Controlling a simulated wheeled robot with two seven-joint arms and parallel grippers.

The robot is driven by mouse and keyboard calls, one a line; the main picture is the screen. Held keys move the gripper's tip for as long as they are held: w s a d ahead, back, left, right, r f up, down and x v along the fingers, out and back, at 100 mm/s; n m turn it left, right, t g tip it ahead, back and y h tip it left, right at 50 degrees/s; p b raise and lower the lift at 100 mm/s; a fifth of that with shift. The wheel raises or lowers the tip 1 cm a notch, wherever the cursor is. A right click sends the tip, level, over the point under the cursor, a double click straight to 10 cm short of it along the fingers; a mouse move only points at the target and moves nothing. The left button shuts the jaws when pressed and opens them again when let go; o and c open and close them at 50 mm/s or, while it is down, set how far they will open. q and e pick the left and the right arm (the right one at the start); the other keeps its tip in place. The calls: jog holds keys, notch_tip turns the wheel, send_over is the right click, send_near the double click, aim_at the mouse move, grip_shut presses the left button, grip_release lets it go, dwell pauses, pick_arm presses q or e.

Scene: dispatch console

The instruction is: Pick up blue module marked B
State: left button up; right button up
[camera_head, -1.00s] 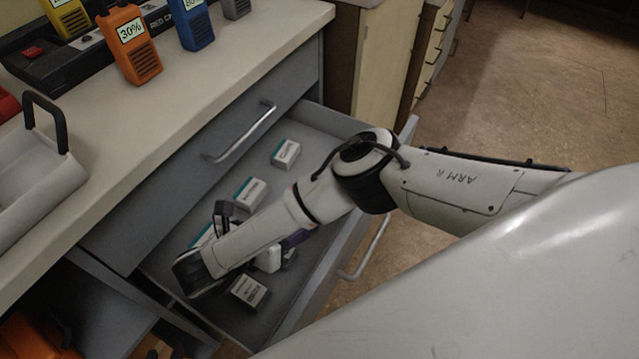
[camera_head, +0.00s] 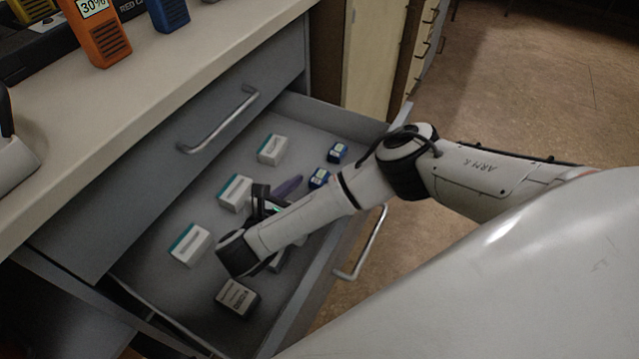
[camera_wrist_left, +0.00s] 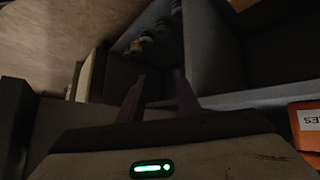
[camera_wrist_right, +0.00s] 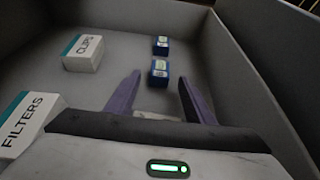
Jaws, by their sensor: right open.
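Two small blue modules lie in the open drawer (camera_head: 190,300). The nearer one (camera_head: 319,178) is just beyond my right gripper (camera_head: 284,196); the farther one (camera_head: 337,153) is by the drawer's far right side. In the right wrist view the nearer module (camera_wrist_right: 160,72) appears between and ahead of the open, empty fingers (camera_wrist_right: 159,80), with the farther module (camera_wrist_right: 160,46) behind it. Both have pale labels whose letters I cannot read, so I cannot tell which is B. One right finger is hidden in the head view. My left gripper (camera_wrist_left: 159,76) is open and empty.
White boxes, CLIPS (camera_wrist_right: 84,53) and FILTERS (camera_wrist_right: 30,122), another white box (camera_head: 189,245) and a grey-labelled box (camera_head: 238,298) lie in the drawer. A pale object (camera_wrist_right: 158,113) is partly hidden below the right fingers. The drawer walls stand close on the right.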

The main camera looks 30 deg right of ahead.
jog(key=shift+w+d+f, duration=0.25)
jog(key=shift+w+d, duration=0.15)
jog(key=shift+d, duration=0.15)
jog(key=c, duration=1.2)
jog(key=shift+o, duration=0.2)
jog(key=shift+r, duration=0.1)
